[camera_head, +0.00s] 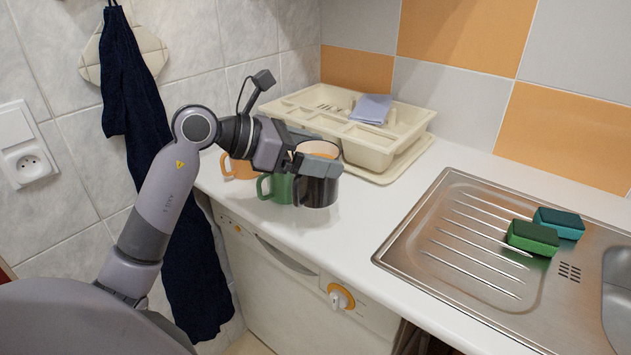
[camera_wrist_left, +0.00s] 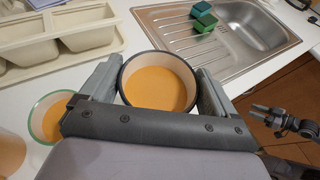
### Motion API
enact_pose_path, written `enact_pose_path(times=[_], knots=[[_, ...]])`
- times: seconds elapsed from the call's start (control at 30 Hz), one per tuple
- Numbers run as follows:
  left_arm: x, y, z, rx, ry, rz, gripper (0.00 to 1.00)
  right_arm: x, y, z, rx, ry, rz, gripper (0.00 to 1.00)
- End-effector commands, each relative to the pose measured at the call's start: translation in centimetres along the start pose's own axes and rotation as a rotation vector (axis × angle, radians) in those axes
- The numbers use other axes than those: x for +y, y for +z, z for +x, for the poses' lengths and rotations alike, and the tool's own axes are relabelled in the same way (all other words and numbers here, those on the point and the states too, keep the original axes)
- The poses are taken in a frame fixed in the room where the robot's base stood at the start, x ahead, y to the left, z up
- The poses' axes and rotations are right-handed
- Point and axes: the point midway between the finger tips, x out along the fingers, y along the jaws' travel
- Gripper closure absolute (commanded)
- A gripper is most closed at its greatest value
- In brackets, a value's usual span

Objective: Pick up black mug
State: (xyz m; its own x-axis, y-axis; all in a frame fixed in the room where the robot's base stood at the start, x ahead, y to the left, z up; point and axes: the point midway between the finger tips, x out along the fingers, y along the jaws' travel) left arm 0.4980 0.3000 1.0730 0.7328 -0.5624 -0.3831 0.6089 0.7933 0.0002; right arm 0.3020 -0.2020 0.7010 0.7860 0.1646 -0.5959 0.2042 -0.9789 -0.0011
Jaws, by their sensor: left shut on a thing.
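The black mug (camera_head: 317,192) is upright at the counter's left part, and its inside shows orange at the bottom. In the left wrist view the mug (camera_wrist_left: 159,61) sits between the two fingers. My left gripper (camera_head: 318,165) is shut on the mug, with one finger on each side near the rim. It also shows in the left wrist view (camera_wrist_left: 158,82). I cannot tell whether the mug's base touches the counter. What looks like my right gripper (camera_wrist_left: 277,120) is at the right edge of the left wrist view, away from the mug; its jaw state is unclear.
A green mug (camera_head: 275,188) stands close beside the black mug, and an orange mug (camera_head: 239,168) is left of it. A cream dish rack (camera_head: 395,148) stands behind. The metal sink (camera_head: 440,275) holds a green sponge (camera_head: 532,238) and a teal one (camera_head: 560,223). Counter between mug and sink is clear.

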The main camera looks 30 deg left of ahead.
Motion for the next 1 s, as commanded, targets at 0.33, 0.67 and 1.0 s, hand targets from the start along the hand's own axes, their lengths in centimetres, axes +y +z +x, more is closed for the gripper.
enact_pose_path(times=[0.33,0.67,1.0], knots=[[0.0,7.9,-3.3,-0.007,0.003,0.005,0.73,0.0,-0.2,-0.2,0.0,0.0,0.0,0.57],[0.0,10.6,-4.4,-0.005,0.001,0.001,0.73,0.0,-0.4,-0.3,0.0,0.0,0.0,0.57],[0.0,10.9,-4.5,-0.005,0.0,0.0,0.73,0.0,-0.4,-0.3,0.0,0.0,0.0,0.57]])
